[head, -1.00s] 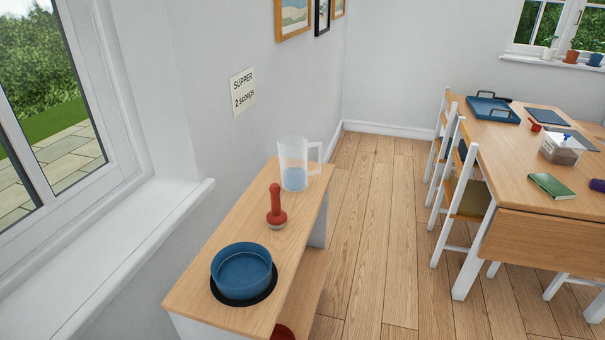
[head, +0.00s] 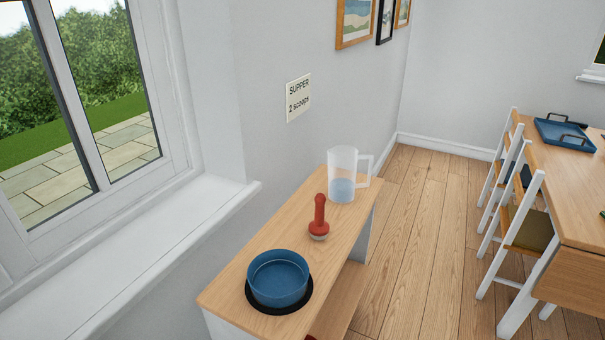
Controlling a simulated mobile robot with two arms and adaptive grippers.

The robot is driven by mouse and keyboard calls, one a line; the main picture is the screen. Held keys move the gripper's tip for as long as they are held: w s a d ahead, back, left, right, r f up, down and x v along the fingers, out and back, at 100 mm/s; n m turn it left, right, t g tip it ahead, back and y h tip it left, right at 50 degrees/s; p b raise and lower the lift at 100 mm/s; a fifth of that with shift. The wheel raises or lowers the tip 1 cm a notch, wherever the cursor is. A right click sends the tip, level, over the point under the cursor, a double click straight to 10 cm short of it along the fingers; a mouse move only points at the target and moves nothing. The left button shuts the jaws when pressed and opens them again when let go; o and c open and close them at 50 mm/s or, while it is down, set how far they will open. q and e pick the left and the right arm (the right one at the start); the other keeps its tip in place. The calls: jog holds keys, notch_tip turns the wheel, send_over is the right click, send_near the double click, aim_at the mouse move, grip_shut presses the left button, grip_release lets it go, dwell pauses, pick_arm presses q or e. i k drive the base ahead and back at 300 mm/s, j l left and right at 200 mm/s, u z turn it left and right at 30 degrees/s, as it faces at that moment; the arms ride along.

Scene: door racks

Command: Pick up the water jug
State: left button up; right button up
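The water jug (head: 343,174) is clear, with a handle on its right side and some bluish water in the bottom. It stands upright at the far end of a narrow wooden-topped bench (head: 237,294) against the wall. Neither of my grippers shows in the head view.
A red-handled tool (head: 319,217) stands on the bench in front of the jug. A blue bowl (head: 278,280) sits on a dark round mat at the near end. A window sill (head: 150,240) is at left. Chairs (head: 520,215) and a table (head: 570,200) stand at right, with open floor between.

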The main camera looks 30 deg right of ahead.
aim_at(342, 160)
jog(key=l+u, duration=0.2)
jog(key=l, duration=0.3)
jog(key=l+u, duration=0.15)
jog(key=l, duration=0.3)
jog(key=k+l+u, duration=0.2)
jog(key=l, duration=0.3)
jog(key=l+u, duration=0.15)
jog(key=l, duration=0.35)
jog(key=k+l+u, duration=0.2)
jog(key=l, duration=0.25)
jog(key=i, duration=0.1)
